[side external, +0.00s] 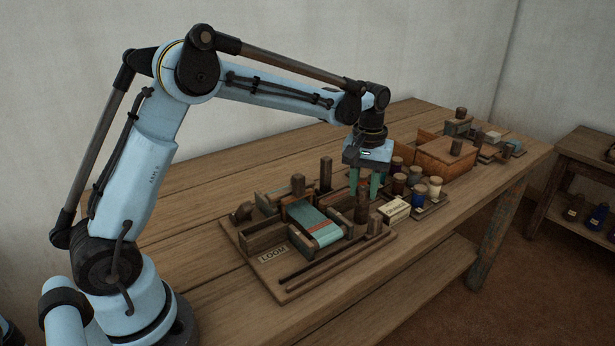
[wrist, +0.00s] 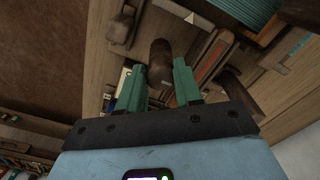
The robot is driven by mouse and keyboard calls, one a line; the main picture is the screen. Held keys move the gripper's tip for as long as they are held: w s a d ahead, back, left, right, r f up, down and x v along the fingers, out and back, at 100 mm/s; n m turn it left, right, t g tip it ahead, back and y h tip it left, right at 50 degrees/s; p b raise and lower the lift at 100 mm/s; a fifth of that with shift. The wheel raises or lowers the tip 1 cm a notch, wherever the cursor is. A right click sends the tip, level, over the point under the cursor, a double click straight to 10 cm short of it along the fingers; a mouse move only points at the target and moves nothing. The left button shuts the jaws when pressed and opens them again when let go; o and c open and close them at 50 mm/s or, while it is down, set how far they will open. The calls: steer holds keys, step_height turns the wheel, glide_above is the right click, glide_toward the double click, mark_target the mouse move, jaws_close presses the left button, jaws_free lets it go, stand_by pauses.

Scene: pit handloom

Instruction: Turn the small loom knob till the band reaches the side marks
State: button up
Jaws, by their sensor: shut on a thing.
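The loom board (side external: 262,270) lies on the bench with a teal cloth (side external: 306,215) stretched across its frame. A red band (side external: 325,232) crosses the cloth near its front end. In the wrist view part of the teal cloth (wrist: 248,8) and a pale triangular mark (wrist: 190,17) show at the top; whether the band meets the side marks I cannot tell. My gripper (side external: 364,192) points down at the loom's right side, its green fingers shut around a dark brown upright knob (side external: 361,208). The knob also shows between the fingertips in the wrist view (wrist: 160,60).
Several thread spools (side external: 416,192) stand on a tray right of the loom, close to my gripper. A pale labelled block (side external: 395,210) lies nearby. A wooden box (side external: 445,155) stands behind them. Another upright post (side external: 326,173) rises from the loom. The bench's left part is clear.

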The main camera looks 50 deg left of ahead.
mark_target(363, 189)
steer(key=m, duration=0.4)
steer(key=shift+a, duration=0.1)
steer(key=shift+m, duration=1.9)
steer(key=o, duration=1)
steer(key=shift+o, duration=0.2)
step_height(363, 189, up, 12)
steer(key=shift+r, duration=0.1)
